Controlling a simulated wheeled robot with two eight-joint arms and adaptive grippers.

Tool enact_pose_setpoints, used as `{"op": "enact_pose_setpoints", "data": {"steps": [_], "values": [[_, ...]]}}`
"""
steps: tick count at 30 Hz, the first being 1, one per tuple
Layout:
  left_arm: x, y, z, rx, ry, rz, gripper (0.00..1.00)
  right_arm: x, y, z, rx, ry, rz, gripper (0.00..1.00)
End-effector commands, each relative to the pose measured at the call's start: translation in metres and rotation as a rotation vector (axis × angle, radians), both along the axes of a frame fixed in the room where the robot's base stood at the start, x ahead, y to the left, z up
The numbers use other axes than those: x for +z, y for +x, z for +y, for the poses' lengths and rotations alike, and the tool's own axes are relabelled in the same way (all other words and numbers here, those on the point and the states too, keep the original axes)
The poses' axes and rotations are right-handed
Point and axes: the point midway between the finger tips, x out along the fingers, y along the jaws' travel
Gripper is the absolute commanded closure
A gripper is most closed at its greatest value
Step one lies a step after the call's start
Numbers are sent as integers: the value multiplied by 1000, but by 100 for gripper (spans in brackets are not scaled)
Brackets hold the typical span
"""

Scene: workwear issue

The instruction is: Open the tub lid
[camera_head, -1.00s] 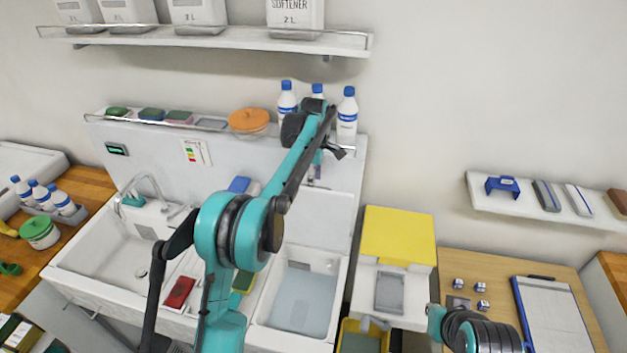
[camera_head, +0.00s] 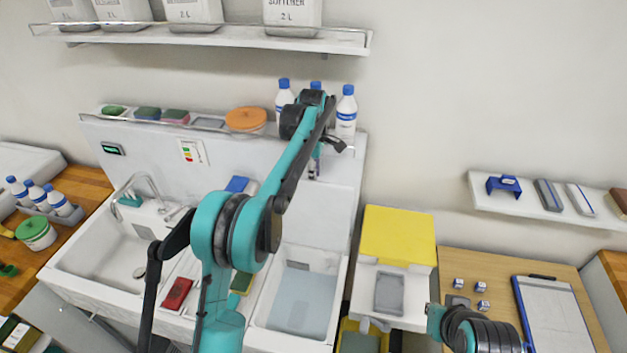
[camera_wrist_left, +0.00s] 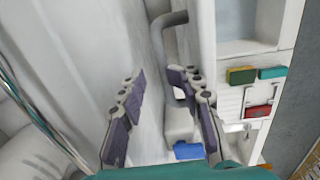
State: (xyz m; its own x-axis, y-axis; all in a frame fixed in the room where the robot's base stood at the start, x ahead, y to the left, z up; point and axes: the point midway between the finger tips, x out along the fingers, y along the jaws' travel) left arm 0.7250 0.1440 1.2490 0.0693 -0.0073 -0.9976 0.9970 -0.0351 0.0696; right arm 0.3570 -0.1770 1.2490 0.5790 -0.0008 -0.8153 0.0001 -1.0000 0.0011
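Several lidded or topped containers show, and I cannot tell which is the tub. A tub with a green lid (camera_head: 36,229) stands on the left wooden counter. A white box has a yellow top (camera_head: 398,235), right of the sinks. My left gripper (camera_head: 323,157) is near the ledge's right end, below the bottles, right of and apart from the orange-lidded tub. My right gripper is out of view.
White bottles with blue caps (camera_head: 346,112) stand on the ledge close to my left wrist. An upper shelf (camera_head: 210,36) holds white jugs. Below are a tap (camera_head: 148,185), a red item (camera_head: 176,293) and a sink basin (camera_head: 303,298). A clipboard (camera_head: 553,310) lies at right.

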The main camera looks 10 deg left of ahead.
Motion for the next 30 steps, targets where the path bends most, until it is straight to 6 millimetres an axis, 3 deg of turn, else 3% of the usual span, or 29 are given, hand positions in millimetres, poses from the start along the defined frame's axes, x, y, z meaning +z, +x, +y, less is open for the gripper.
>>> {"op": "enact_pose_setpoints", "data": {"steps": [6,13,18,30], "values": [[54,-9,1,-1,2,0,68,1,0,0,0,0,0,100],[93,-14,2,-1,3,-1,68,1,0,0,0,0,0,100],[103,-16,2,-1,3,-1,68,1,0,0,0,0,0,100],[102,-22,4,-34,5,-11,68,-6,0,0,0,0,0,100]]}}
